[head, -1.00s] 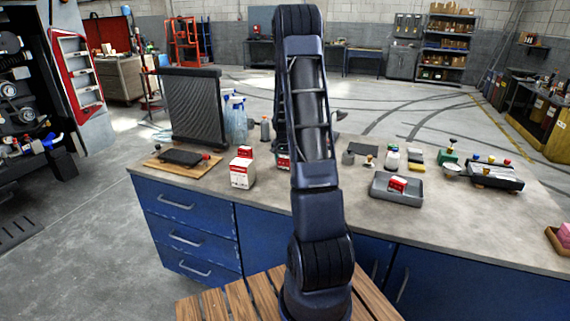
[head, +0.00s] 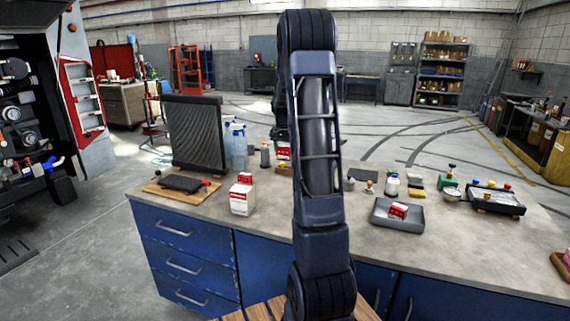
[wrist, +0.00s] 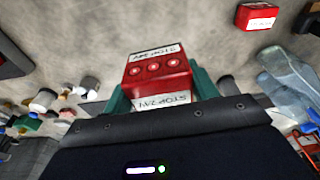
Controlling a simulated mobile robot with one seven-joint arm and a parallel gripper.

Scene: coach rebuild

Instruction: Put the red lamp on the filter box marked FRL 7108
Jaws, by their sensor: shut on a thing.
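My gripper (wrist: 160,88) is shut, its teal fingers on either side of a red block with three round lenses and white labels, which looks like the red lamp (wrist: 158,70). The label is upside down and I cannot read it surely. In the head view my arm hides most of the gripper; a red and white bit of the held lamp (head: 284,152) shows at the arm's left. A white box with red trim (head: 241,203) stands on the bench with a smaller red piece on top. Its marking is too small to read.
The grey tray (head: 382,222) is right of my arm. Spray bottles (head: 236,148) and a black radiator (head: 194,135) stand at the left back. Small bottles and a dark tray (head: 497,200) are at the right. The bench front between the white box and grey tray is clear.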

